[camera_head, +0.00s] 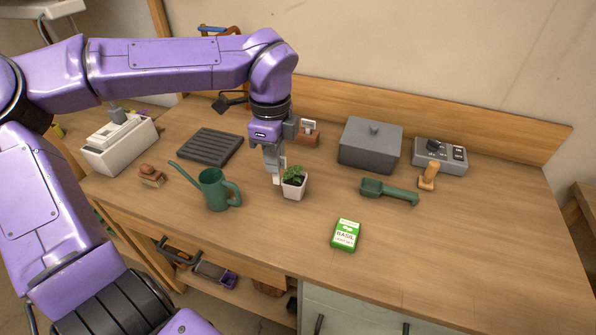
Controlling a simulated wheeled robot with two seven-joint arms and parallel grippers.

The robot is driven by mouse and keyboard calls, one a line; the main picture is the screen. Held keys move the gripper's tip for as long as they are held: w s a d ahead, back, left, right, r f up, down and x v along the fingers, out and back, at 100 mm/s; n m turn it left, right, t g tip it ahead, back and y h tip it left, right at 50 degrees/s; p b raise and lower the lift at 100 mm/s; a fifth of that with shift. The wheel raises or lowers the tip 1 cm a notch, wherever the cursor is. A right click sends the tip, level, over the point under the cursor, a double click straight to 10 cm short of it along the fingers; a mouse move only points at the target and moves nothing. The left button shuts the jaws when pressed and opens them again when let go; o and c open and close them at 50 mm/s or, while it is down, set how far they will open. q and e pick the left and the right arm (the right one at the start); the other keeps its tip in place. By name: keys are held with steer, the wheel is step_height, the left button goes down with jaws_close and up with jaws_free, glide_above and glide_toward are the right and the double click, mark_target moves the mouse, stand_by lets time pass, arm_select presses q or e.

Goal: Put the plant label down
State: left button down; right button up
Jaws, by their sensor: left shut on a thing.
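My left gripper (275,172) points down over the bench, just left of and behind a small white pot with a green plant (294,185). It is shut on the plant label (283,162), a small pale piece that shows at the fingers' right side beside the leaves. The fingers hide most of the label. I cannot tell whether its lower end touches the pot or soil. My right gripper is not in view.
A green watering can (214,190) stands left of the pot. A basil seed packet (345,235), a green scoop (388,192) and a grey lidded box (370,145) are to the right. A dark slatted tray (208,146) lies behind left. The bench's right front is clear.

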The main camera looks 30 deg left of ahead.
arm_select(q)
steer(key=w+f, duration=0.3)
steer(key=w+a+f+p, duration=0.1)
steer(key=w+f, duration=0.3)
steer(key=w+a+f+p, duration=0.1)
steer(key=w+f, duration=0.2)
steer(key=f, duration=0.1)
steer(key=shift+w+f, duration=0.25)
steer(key=shift+w, duration=0.1)
steer(key=shift+f, duration=0.3)
steer(key=c, duration=1.2)
jaws_free()
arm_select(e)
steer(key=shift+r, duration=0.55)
